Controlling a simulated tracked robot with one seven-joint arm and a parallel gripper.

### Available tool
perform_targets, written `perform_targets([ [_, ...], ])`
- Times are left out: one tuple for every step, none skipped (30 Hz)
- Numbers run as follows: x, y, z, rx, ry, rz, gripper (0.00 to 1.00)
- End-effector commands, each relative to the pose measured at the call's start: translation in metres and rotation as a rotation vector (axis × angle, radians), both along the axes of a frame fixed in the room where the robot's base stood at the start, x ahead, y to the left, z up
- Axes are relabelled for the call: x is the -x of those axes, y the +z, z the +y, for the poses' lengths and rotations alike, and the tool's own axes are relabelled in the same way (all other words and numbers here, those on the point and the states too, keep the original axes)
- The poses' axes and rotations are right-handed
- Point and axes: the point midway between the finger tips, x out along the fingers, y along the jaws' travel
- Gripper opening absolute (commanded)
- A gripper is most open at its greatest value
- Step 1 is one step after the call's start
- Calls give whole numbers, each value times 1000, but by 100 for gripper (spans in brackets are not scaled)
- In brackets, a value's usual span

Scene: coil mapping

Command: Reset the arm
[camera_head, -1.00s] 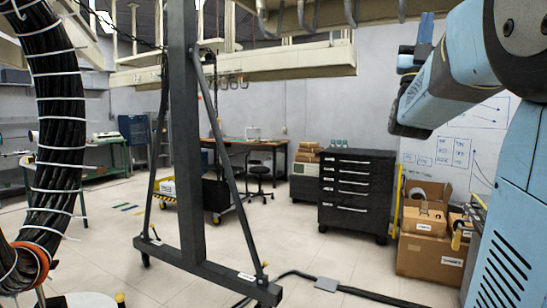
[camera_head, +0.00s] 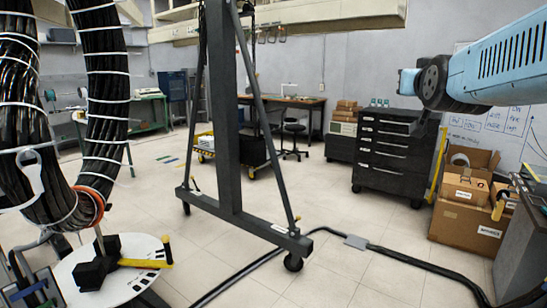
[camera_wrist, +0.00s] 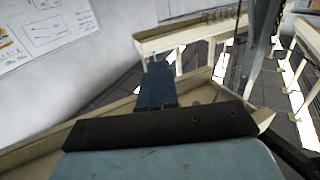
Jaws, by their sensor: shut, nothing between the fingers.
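My arm reaches in from the right edge of the head view, its light blue link ending in a dark round joint. My gripper (camera_wrist: 156,85) shows in the wrist view as blue fingers beyond a dark plate; they are shut and empty. In the head view, a small blue part of my arm's end (camera_head: 407,82) shows left of the dark joint, mostly hidden behind it. Nothing touches the fingers in the wrist view.
A dark grey hoist frame (camera_head: 228,150) stands mid-view. Thick black cable coils (camera_head: 105,90) hang at left above a white round table (camera_head: 135,285). A black drawer cabinet (camera_head: 390,160) and cardboard boxes (camera_head: 466,222) stand at right. Black cable crosses the open floor.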

Motion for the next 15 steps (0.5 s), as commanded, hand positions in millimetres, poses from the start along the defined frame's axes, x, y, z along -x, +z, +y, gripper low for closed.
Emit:
perform_targets([
  [8, -17, 9, -14, 20, 70, 0],
  [13, -28, 13, -22, 30, 116, 0],
  [20, -43, 19, -34, 44, 178, 0],
  [26, -54, 23, -42, 54, 226, 0],
  [33, -65, 27, -51, 63, 272, 0],
  [43, -80, 33, -60, 76, 334, 0],
  [50, -91, 37, -66, 85, 381, 0],
  [58, -101, 40, -73, 92, 429, 0],
  [70, -115, 45, -80, 103, 492, 0],
  [79, -125, 48, -86, 110, 539, 0],
  [88, -135, 51, -91, 117, 586, 0],
  [101, -148, 55, -98, 126, 648, 0],
  [111, -157, 58, -102, 132, 693, 0],
  [121, -166, 60, -106, 137, 739, 0],
  [134, -176, 63, -110, 144, 794, 0],
])
